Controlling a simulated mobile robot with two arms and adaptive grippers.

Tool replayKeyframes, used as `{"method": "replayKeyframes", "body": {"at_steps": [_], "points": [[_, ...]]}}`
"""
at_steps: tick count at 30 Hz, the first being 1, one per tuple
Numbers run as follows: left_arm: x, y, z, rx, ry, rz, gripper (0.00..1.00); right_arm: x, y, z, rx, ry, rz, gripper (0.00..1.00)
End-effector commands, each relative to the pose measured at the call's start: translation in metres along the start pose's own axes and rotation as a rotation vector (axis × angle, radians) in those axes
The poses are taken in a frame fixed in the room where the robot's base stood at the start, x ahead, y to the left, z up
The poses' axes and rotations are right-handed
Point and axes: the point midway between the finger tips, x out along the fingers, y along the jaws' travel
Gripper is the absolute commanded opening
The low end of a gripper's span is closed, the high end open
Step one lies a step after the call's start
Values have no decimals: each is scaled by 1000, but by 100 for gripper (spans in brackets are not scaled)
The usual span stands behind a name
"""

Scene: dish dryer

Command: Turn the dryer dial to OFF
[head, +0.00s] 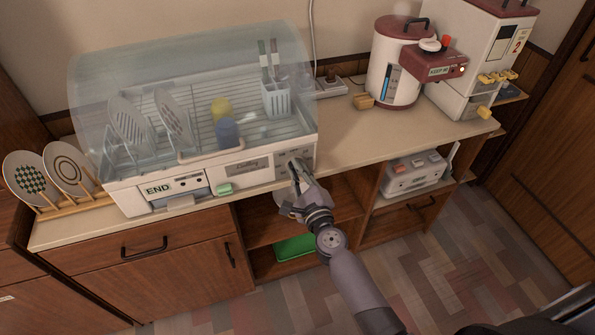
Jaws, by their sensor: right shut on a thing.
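The dish dryer (262,164) stands on the counter at the left, with a clear domed cover (190,62) over its rack. Its front panel carries an "END" label at the left and a control area at the right end. My right gripper (295,166) reaches up to that right end of the panel and is shut on the dial there. The gripper covers most of the dial, so its setting cannot be read. My left gripper is not in view.
Plates, a yellow cup, a blue cup (228,132) and a utensil holder (276,100) are inside the dryer. Two plates stand in a wooden rack (75,203) at the left. A red-and-white dispenser (392,75) stands at the right. The counter between is mostly clear.

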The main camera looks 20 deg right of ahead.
Motion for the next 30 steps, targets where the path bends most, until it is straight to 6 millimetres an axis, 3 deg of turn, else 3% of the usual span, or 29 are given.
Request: {"method": "replayKeyframes", "body": {"at_steps": [14,30], "points": [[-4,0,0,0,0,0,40,0,1,0,-96,1,2,0],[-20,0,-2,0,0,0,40,-1,3,-1,-568,1,4,0]]}}
